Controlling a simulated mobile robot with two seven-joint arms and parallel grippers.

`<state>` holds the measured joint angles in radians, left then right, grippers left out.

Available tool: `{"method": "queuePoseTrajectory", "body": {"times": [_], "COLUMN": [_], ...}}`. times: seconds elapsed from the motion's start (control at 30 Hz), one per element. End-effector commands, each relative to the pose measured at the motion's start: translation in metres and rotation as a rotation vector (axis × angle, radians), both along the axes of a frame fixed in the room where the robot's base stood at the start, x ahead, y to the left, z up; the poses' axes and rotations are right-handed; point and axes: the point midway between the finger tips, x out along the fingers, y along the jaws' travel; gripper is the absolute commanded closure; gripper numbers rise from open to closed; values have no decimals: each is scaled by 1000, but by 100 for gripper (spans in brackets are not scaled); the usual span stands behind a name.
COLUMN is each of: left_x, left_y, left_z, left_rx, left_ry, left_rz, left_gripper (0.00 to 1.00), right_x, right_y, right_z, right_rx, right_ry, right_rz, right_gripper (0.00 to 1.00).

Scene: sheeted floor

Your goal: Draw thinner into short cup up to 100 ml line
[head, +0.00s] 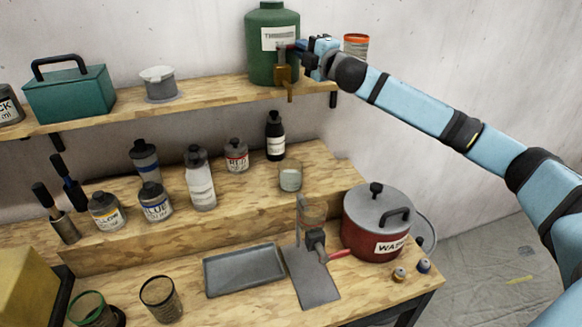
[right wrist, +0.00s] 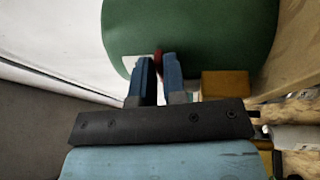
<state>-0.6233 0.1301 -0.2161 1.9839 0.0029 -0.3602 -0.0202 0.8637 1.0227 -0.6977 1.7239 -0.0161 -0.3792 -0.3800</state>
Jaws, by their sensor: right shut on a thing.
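The green tank (head: 268,62) with a partly hidden label beginning "TH" stands on the upper shelf. A brass-coloured tap (head: 283,76) is at its front, and its block also shows in the right wrist view (right wrist: 225,84). My right gripper (head: 291,47) is at the tank's front, just above the tap. In the right wrist view its blue fingers (right wrist: 158,70) are shut on a small red part, which looks like the tap's lever. Clear cups with a dark rim (head: 160,300) and a green rim (head: 92,310) stand at the front left. I cannot tell which is the short cup. My left gripper is not in view.
An orange-rimmed container (head: 355,45) stands on the shelf right of the tank. A clear cup with pale contents (head: 290,178) stands on the raised step among several bottles. A grey tray (head: 244,270) and a red "WA..." pot (head: 376,222) are on the lower bench.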

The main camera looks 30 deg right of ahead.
Motion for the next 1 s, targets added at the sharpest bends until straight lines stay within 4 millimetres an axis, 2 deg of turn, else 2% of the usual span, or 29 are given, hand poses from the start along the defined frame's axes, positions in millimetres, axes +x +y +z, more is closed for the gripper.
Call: {"method": "queuePoseTrajectory", "body": {"times": [0.23, 0.57, 0.6, 0.7, 1.0], "left_x": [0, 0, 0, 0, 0], "left_y": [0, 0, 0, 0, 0], "left_z": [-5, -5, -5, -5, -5], "left_rx": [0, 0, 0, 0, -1], "left_ry": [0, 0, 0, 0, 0], "left_rz": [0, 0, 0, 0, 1], "left_gripper": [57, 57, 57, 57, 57], "right_x": [-3, -6, -6, -6, -6], "right_y": [8, 8, 7, 7, 4], "right_z": [-5, -3, -3, -3, -1], "right_rx": [3, 1, 1, 1, 0], "right_ry": [4, 5, 5, 3, 2], "right_rz": [-42, -112, -112, -114, -119], "right_gripper": [100, 100, 84, 61, 59]}}
